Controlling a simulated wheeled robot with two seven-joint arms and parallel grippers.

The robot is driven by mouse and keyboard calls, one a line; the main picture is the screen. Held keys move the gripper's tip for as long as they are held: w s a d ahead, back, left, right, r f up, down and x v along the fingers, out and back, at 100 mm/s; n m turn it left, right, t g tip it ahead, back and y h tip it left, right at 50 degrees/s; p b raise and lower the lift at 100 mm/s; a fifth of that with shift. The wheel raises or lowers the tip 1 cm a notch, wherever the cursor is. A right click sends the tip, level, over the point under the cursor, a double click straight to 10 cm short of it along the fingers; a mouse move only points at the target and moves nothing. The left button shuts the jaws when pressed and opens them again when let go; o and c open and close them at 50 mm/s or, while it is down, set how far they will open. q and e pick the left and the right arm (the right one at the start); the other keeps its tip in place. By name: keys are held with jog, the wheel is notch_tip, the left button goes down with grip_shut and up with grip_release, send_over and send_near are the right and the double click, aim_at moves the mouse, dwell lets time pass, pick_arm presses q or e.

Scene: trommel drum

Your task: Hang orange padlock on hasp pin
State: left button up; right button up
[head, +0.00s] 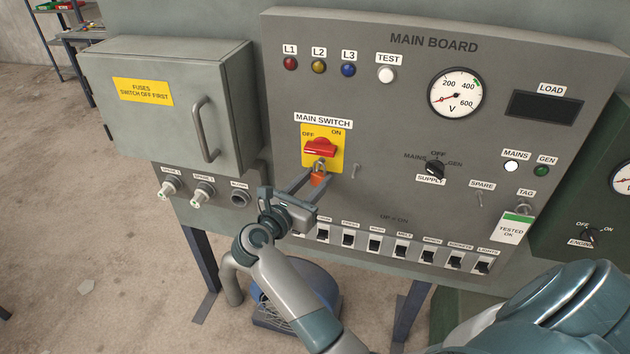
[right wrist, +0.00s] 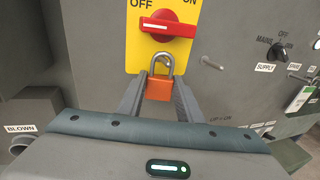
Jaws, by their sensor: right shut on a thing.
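The orange padlock (right wrist: 160,88) has a grey metal shackle and sits upright between the fingers of my right gripper (right wrist: 160,95). In the head view the padlock (head: 318,180) shows small, just below the red main switch handle (head: 320,149) on its yellow plate (head: 337,161). My right gripper (head: 318,179) is shut on the padlock body. My left gripper is not in view.
A row of black breaker switches (head: 374,243) runs along the board below and right of the gripper.

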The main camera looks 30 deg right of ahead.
jog(key=o, duration=1.2)
